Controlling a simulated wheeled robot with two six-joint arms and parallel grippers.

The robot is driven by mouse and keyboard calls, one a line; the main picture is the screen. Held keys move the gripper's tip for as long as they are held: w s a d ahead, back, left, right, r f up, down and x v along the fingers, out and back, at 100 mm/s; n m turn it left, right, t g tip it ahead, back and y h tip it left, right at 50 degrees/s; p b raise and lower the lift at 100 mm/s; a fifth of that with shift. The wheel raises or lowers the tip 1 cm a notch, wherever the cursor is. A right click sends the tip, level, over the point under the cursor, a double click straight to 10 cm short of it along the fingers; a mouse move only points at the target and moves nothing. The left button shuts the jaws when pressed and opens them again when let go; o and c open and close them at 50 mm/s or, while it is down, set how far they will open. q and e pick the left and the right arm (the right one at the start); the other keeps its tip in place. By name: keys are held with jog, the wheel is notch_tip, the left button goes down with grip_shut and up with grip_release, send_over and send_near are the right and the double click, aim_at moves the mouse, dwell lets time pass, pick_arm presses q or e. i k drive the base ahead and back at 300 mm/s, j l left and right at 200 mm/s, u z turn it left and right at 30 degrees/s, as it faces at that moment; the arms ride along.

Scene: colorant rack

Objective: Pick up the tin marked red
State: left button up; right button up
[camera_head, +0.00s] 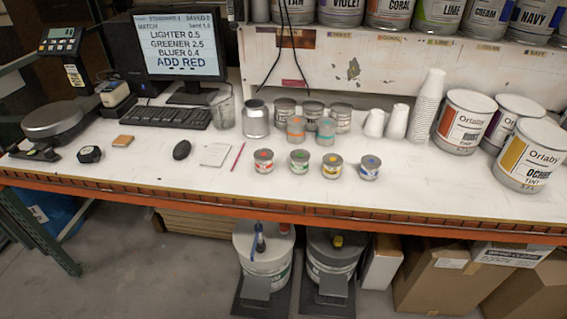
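The tin marked red (264,161) is a small grey tin with a red mark. It stands upright on the white bench (215,180), leftmost in a front row of small tins. To its right stand a tin with a green mark (299,162), one with a yellow mark (332,166) and one with a blue mark (370,168). Behind them are an orange-banded tin (295,129) and a teal-banded tin (326,131). The monitor (180,45) reads "ADD RED". Neither of my grippers is in view.
A silver can (255,119) and white cups (427,105) stand behind the tins. Large paint cans (465,122) are at the right. A red pencil (238,157), a notepad (215,155) and a mouse (181,150) lie left of the red-marked tin. The bench strip before it is clear.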

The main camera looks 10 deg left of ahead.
aim_at(263, 157)
jog(key=i+l+u, duration=0.15)
jog(key=l+u, duration=0.2)
jog(key=l, duration=0.35)
jog(key=l+u, duration=0.3)
jog(key=l, duration=0.35)
